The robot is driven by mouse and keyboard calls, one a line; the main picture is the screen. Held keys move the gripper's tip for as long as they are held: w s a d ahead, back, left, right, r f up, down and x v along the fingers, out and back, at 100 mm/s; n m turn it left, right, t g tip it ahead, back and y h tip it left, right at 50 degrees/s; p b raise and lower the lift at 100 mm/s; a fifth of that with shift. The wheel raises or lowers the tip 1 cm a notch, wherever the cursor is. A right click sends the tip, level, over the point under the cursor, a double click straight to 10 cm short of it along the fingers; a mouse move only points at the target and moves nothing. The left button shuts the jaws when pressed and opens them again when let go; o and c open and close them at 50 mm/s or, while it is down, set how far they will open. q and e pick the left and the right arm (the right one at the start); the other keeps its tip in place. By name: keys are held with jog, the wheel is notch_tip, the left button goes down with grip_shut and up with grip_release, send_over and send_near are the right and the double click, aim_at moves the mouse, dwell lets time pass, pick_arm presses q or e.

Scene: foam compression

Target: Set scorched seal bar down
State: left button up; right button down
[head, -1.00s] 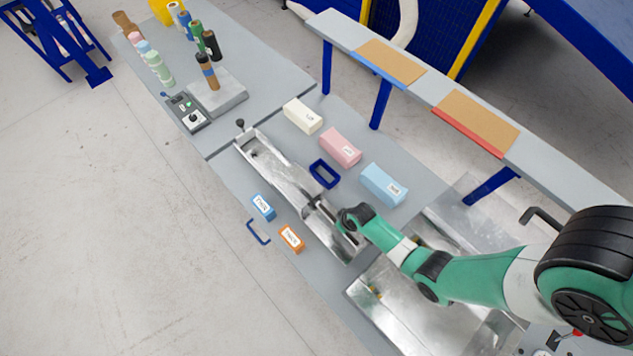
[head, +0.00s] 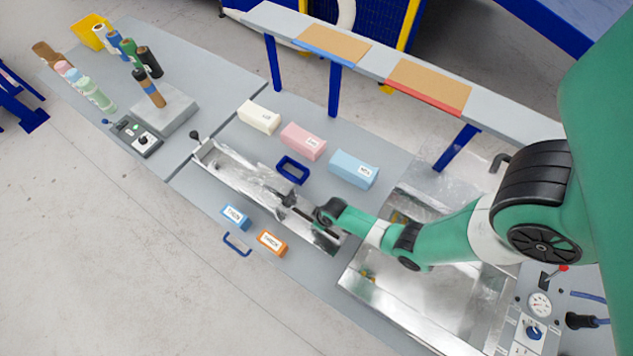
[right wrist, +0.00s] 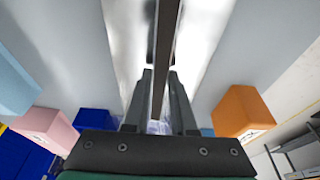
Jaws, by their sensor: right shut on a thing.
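My right gripper (head: 292,203) reaches in from the right over a long shiny metal trough (head: 228,166) on the grey bench. In the right wrist view its fingers (right wrist: 160,95) are shut on a long, thin, dark brown bar (right wrist: 167,40), the seal bar. The bar runs lengthwise over the bright trough (right wrist: 125,45). I cannot tell whether the bar touches the trough. In the head view the arm and gripper hide much of the bar. My left gripper is not in view.
White (head: 259,117), pink (head: 303,141) and light blue (head: 353,169) blocks lie behind the trough, near a dark blue frame (head: 292,170). Small blue (head: 235,217) and orange (head: 271,243) labelled blocks lie in front. A metal bin (head: 392,312) stands right; a raised shelf (head: 370,65) runs behind.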

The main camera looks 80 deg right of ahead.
jog(key=c, duration=1.2)
grip_release()
jog(key=shift+f, duration=0.2)
jog(key=o, duration=0.5)
jog(key=shift+r, duration=0.1)
jog(key=shift+c, duration=0.2)
jog(key=p+v, duration=0.1)
jog(key=v, duration=0.1)
jog(key=p+v, duration=0.3)
jog(key=v, duration=0.1)
jog(key=shift+s+a+p, duration=0.15)
jog(key=shift+s+p, duration=0.15)
jog(key=shift+p, duration=0.05)
jog(key=s+a, duration=0.1)
jog(key=s, duration=0.2)
jog(key=s+a, duration=0.1)
jog(key=s, duration=0.2)
jog(key=s+a+b, duration=0.1)
jog(key=s, duration=0.2)
jog(key=shift+s+a+f, duration=0.25)
jog(key=shift+f, duration=0.15)
jog(key=shift+s+a, duration=0.2)
jog(key=shift+s, duration=0.2)
